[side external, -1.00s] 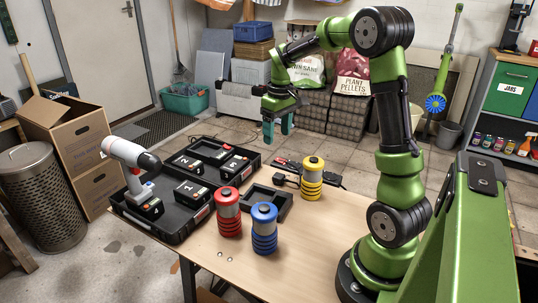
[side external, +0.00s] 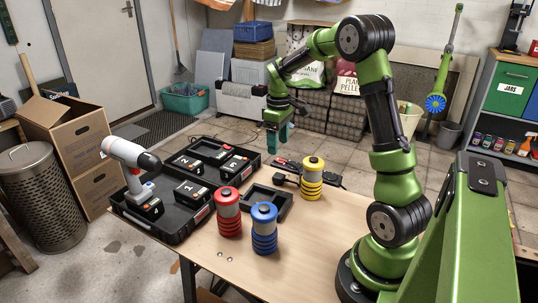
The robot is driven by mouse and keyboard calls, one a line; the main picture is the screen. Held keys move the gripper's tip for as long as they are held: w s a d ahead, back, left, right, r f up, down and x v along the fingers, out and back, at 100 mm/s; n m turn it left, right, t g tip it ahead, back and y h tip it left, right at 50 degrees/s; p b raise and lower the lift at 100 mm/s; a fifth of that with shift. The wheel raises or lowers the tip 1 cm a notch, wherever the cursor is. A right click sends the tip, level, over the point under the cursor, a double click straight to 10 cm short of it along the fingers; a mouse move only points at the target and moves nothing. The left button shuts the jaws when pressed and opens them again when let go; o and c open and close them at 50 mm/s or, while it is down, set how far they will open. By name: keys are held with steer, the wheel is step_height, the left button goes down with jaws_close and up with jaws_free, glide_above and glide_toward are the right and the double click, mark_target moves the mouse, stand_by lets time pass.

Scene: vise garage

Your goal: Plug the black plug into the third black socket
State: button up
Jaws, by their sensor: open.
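A black power strip (side external: 329,181) lies at the back of the table, partly hidden behind the yellow canister. The black plug (side external: 280,179) seems to be the small dark block in front of the strip's left part, on the table beside the black tray; its details are too small to tell. The separate sockets on the strip cannot be made out. My gripper (side external: 277,143) points down with teal fingers, open and empty, above the far edge of the table. It is higher than the strip and plug and apart from both.
Yellow (side external: 312,178), red (side external: 229,212) and blue (side external: 264,229) canisters stand upright on the table. A small black tray (side external: 281,210) lies between them. A large black case (side external: 175,228) with batteries and a drill (side external: 133,165) fills the left. The table's front right is clear.

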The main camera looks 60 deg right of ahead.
glide_above(279, 175)
steer(key=f, duration=0.6)
steer(key=shift+w+a+f, duration=0.1)
steer(key=shift+w+f, duration=0.1)
steer(key=shift+f, duration=0.05)
step_height(279, 175, down, 5)
steer(key=shift+s+f, duration=0.1)
steer(key=shift+s, duration=0.05)
steer(key=c, duration=1.1)
